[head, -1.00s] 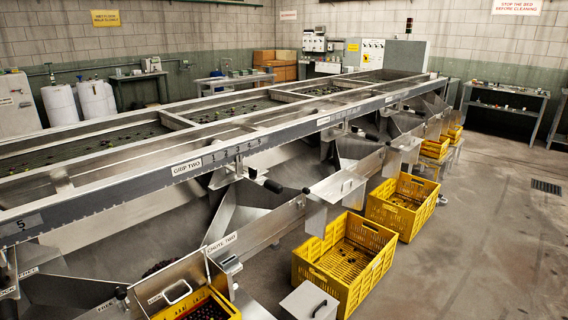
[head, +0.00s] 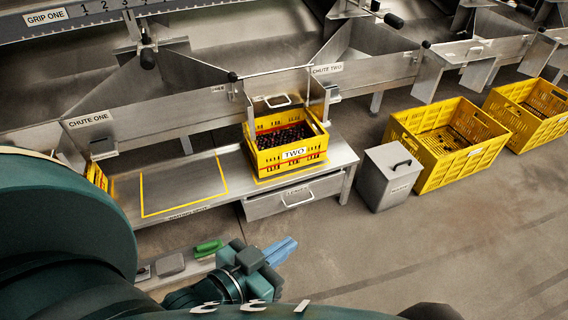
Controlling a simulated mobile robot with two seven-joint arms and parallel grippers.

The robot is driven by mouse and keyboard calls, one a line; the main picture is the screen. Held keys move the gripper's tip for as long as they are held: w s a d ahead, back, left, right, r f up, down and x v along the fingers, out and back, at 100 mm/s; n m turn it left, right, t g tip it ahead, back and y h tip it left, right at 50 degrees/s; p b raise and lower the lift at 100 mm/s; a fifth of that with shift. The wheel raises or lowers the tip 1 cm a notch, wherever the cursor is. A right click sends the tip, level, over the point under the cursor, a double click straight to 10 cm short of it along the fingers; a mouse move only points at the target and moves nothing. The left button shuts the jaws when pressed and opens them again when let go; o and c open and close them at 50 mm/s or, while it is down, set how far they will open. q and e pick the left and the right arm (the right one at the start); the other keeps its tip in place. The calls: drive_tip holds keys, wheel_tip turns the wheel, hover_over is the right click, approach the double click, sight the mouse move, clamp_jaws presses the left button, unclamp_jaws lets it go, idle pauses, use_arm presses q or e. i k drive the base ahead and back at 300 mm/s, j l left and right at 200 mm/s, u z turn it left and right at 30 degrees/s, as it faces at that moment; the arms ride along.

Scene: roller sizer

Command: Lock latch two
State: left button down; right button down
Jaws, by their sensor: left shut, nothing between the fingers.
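The chute two (head: 345,68) station stands in the upper middle of the head view. Its metal gate (head: 292,88) with a loop handle stands upright behind a yellow crate labelled TWO (head: 292,153). A dark knob (head: 233,77) sits at the gate's upper left, above a small label too blurred to read surely. I cannot tell for certain which part is latch two or how it is set. My left gripper (head: 284,250) with blue fingers is shut and empty, low in front of the bench and well apart from the gate. My right gripper is not in view.
The steel bench (head: 180,187) carries the crate of dark fruit; a yellow outlined area beside it is empty. A drawer (head: 294,197) hangs below. A grey lidded bin (head: 391,177) and yellow crates (head: 448,143) stand right. A green object (head: 208,247) lies near my gripper.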

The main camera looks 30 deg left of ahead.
sight(232, 77)
drive_tip(key=k+j+u, duration=0.15)
drive_tip(key=u, duration=1)
drive_tip(key=i+z, duration=0.15)
drive_tip(key=i, duration=0.4)
drive_tip(key=i+j+z, duration=0.1)
drive_tip(key=i, duration=0.45)
